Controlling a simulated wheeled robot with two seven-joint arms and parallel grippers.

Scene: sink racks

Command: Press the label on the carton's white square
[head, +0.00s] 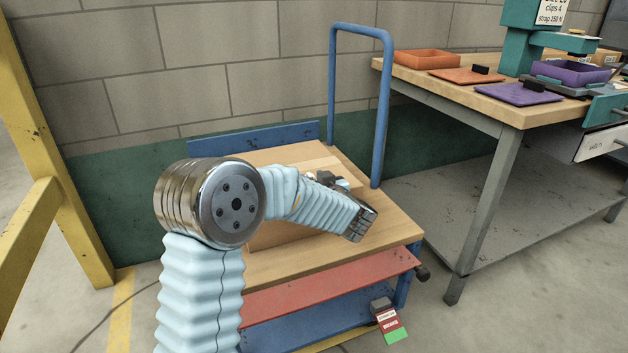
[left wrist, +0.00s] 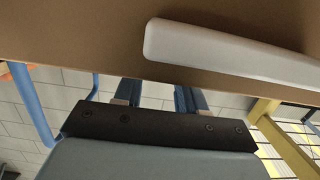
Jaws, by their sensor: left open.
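The brown carton (head: 285,235) stands on the cart, with much of its front hidden behind my left arm. In the left wrist view its brown face (left wrist: 70,30) fills the top. A pale patch with rounded corners (left wrist: 230,50) shows on that face at a steep slant. I cannot tell whether it is the white square, the label, or both. My left gripper (left wrist: 158,88) is open, its two fingers apart and their tips close to the carton face; contact cannot be told. In the head view the left gripper (head: 326,179) is partly hidden behind my forearm. My right gripper is not in view.
The cart has a wooden top (head: 390,235), a blue handle (head: 386,110) and a red front edge (head: 340,283). A red, white and green tag (head: 390,322) hangs at its front. A workbench (head: 520,110) with trays stands at right. A yellow post (head: 60,150) stands at left.

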